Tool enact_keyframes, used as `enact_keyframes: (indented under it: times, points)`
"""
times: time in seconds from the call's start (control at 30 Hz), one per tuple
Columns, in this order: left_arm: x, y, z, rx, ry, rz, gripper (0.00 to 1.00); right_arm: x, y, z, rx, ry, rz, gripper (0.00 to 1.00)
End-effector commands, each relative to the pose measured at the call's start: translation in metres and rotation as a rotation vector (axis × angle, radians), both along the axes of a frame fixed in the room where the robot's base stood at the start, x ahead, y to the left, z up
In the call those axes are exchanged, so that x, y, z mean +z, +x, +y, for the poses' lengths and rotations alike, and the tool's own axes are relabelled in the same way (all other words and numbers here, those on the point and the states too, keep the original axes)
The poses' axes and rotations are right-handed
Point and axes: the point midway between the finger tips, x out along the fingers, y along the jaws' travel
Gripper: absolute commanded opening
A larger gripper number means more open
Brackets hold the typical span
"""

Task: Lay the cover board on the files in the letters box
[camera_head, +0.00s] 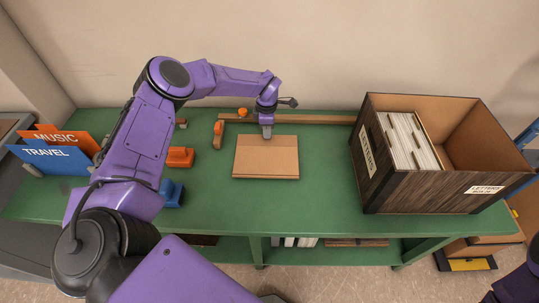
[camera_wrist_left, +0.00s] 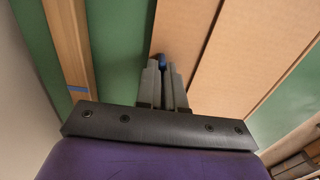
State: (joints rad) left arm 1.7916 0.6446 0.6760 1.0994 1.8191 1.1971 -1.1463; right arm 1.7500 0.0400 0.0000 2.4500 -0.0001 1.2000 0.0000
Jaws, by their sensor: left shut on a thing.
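The tan cover board (camera_head: 265,160) appears to lie flat on the green table, left of the letters box. It also fills much of the left wrist view (camera_wrist_left: 262,50). My left gripper (camera_head: 267,131) is at the board's back edge, pointing down. Its fingers (camera_wrist_left: 163,75) are shut close together, with a small blue piece between their tips, which I take to be part of the board. The letters box (camera_head: 400,187) is dark wood with white labels and stands open at the right. Files (camera_head: 405,140) stand upright in its left part; its right part looks empty. My right gripper is out of view.
A wooden rail (camera_head: 315,119) runs along the table's back. Orange (camera_head: 180,157) and blue (camera_head: 171,193) blocks sit at the left, near the MUSIC (camera_head: 62,137) and TRAVEL (camera_head: 45,160) folders. The table between board and box is clear. The box walls rise above the table.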

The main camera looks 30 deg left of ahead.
Motion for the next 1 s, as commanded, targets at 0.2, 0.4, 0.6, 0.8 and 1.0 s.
enact_keyframes:
  times: [0.2,0.4,0.6,0.8,1.0]
  points:
    - [0.016,0.001,0.0,0.001,-0.001,-0.002,0.0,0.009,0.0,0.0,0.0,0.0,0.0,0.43]
    - [0.028,0.001,0.0,0.0,-0.001,-0.002,0.0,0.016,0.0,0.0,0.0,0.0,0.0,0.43]
    - [0.039,0.001,0.0,0.001,-0.001,-0.002,0.0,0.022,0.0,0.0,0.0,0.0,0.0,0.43]
    - [0.039,0.001,0.0,0.001,-0.001,-0.002,0.0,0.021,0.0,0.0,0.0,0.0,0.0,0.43]
    - [0.044,-0.001,-0.009,-0.071,-0.002,-0.002,0.0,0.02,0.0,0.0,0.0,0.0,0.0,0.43]
